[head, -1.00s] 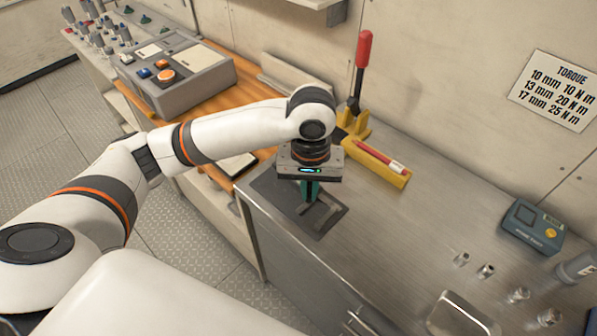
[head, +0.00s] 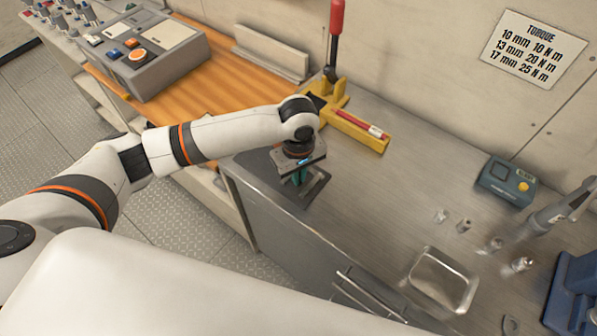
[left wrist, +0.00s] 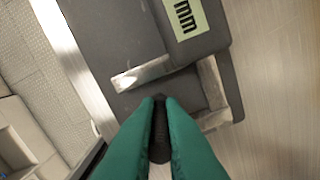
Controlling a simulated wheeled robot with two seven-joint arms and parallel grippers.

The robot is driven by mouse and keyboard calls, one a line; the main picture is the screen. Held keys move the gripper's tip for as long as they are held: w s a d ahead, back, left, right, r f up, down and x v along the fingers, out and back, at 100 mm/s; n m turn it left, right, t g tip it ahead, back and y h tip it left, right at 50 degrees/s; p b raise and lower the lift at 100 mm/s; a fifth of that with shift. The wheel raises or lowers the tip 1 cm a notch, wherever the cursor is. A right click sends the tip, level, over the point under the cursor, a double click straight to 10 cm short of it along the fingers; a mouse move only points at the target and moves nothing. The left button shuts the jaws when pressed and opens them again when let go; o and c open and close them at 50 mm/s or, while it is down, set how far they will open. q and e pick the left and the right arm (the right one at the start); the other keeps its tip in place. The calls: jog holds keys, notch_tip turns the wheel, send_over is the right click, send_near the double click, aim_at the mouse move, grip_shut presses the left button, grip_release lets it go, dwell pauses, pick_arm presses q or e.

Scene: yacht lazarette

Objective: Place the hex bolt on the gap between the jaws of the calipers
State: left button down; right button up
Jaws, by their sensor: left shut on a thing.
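My left gripper (head: 300,178) points down at the front left of the steel counter, low over the calipers. In the left wrist view its green fingers (left wrist: 160,100) are shut on a small dark piece, seemingly the hex bolt (left wrist: 160,130), mostly hidden between them. The calipers have a grey body with a pale "mm" label (left wrist: 186,16) and two metal jaws, one on the left (left wrist: 142,74) and one on the right (left wrist: 214,95). The fingertips are at the near side of the gap between these jaws; contact cannot be told. My right gripper is out of view.
To the right are a blue-grey meter (head: 506,183), loose sockets (head: 463,226) and a metal tray (head: 438,282). The middle counter is clear.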

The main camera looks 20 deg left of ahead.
pick_arm(q)
jog(key=shift+f, duration=0.15)
jog(key=c, duration=1.5)
grip_release()
jog(key=shift+c, duration=0.2)
notch_tip(320, 180, up, 12)
jog(key=shift+r+b, duration=0.15)
jog(key=shift+b, duration=0.6)
